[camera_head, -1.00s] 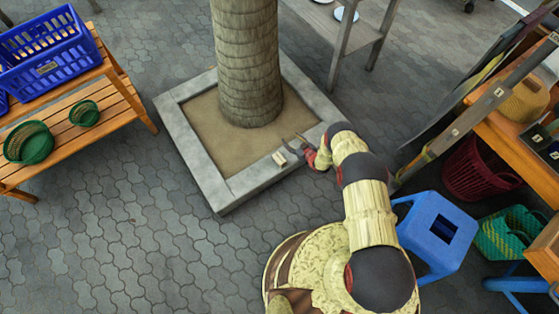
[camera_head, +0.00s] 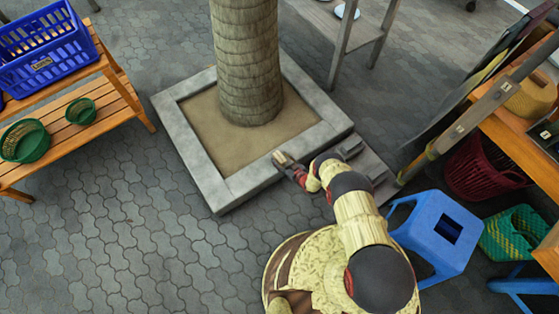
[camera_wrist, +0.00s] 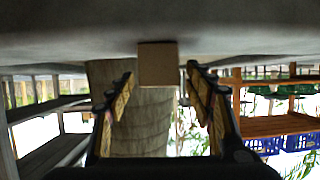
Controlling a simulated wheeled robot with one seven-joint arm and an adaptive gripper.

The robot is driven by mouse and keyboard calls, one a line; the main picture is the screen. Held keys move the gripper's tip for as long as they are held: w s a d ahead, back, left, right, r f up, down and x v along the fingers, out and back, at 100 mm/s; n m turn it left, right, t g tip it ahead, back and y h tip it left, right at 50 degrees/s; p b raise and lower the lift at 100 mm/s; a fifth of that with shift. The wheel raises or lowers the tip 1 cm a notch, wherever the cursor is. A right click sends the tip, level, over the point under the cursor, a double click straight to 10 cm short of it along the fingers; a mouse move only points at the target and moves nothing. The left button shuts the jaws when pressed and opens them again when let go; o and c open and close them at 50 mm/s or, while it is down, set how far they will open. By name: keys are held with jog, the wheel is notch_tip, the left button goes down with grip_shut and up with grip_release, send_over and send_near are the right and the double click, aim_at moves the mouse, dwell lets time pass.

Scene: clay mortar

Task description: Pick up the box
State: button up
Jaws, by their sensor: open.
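The box is a small tan block. In the wrist view the box (camera_wrist: 158,64) shows at the top centre, between and beyond the fingertips of my gripper (camera_wrist: 158,75). The fingers are spread, with a gap on each side of the box. In the head view the box (camera_head: 280,157) sits on the front right part of the stone planter rim, partly hidden by my gripper (camera_head: 284,162). The gripper is right at the box, and contact cannot be made out.
The square stone planter (camera_head: 186,138) holds sand and a thick trunk (camera_head: 247,60). A blue stool (camera_head: 436,235) stands right of my arm. A wooden bench (camera_head: 95,118) with a blue crate (camera_head: 45,55) and green baskets is at left. Paving at lower left is clear.

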jog(key=shift+x, duration=0.9)
jog(key=shift+c, duration=0.4)
jog(key=c, duration=1.1)
jog(key=shift+c, duration=0.3)
